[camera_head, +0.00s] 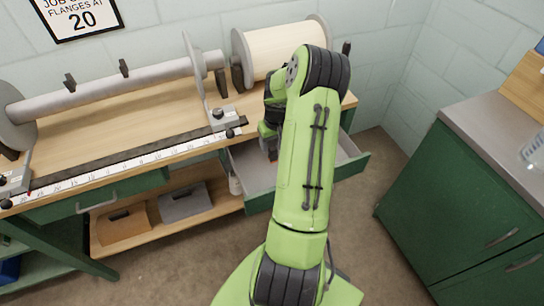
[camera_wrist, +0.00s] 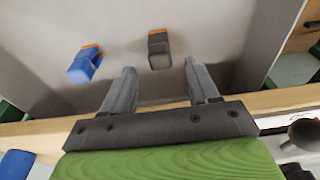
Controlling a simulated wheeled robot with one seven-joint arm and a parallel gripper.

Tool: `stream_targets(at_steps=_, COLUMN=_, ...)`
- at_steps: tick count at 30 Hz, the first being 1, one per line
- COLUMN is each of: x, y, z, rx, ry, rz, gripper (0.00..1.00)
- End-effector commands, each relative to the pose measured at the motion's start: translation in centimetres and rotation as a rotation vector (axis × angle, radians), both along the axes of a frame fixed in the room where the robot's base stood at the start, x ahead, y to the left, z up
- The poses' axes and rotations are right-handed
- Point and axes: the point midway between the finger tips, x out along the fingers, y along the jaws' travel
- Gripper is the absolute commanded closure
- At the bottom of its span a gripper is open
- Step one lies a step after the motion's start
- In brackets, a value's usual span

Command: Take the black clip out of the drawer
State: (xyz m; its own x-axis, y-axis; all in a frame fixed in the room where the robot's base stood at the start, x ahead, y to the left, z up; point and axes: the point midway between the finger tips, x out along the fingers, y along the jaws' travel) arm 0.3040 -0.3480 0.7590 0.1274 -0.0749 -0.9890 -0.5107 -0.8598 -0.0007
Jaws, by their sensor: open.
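The black clip (camera_wrist: 158,52) lies on the grey floor of the open drawer (camera_wrist: 220,35) in the wrist view, its orange end pointing up in the picture. My gripper (camera_wrist: 160,70) is open and empty, its two fingers pointing toward the clip. The clip is just beyond the fingertips, roughly in line with the gap between them. In the head view the pulled-out drawer (camera_head: 250,170) has a green front, and my arm covers much of it. The clip cannot be made out there.
A blue clip (camera_wrist: 84,64) with an orange end lies left of the black clip in the wrist view. The wooden bench (camera_head: 130,120) with its rollers overhangs the drawer's back. A green cabinet (camera_head: 455,200) stands at the right, with open floor between.

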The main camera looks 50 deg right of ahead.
Motion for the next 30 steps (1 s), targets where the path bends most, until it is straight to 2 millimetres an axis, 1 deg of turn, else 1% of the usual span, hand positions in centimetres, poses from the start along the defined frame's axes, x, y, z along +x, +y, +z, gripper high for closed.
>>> stream_targets(at_steps=4, x=0.1, y=0.0, z=-1.6, rx=0.001, ry=-0.001, rz=-0.001, gripper=0.40)
stream_targets(at_steps=9, x=0.3, y=0.0, z=-5.0, rx=0.003, ry=-0.001, rz=-0.001, gripper=0.40)
stream_targets(at_steps=10, x=0.4, y=0.0, z=-5.3, rx=0.001, ry=-0.002, rz=-0.001, gripper=0.40)
stream_targets(at_steps=12, x=0.4, y=-0.1, z=-5.6, rx=-0.001, ry=-0.002, rz=-0.001, gripper=0.40)
stream_targets(at_steps=16, x=0.4, y=-0.1, z=-5.3, rx=-0.002, ry=-0.001, rz=0.000, gripper=0.40)
stream_targets(at_steps=17, x=0.4, y=-0.1, z=-5.3, rx=-0.002, ry=-0.001, rz=0.000, gripper=0.42)
stream_targets(at_steps=27, x=0.4, y=-0.1, z=-5.3, rx=-0.001, ry=-0.002, rz=0.000, gripper=0.94)
stream_targets(at_steps=30, x=0.4, y=-0.1, z=-5.3, rx=-0.001, ry=-0.002, rz=0.000, gripper=0.95)
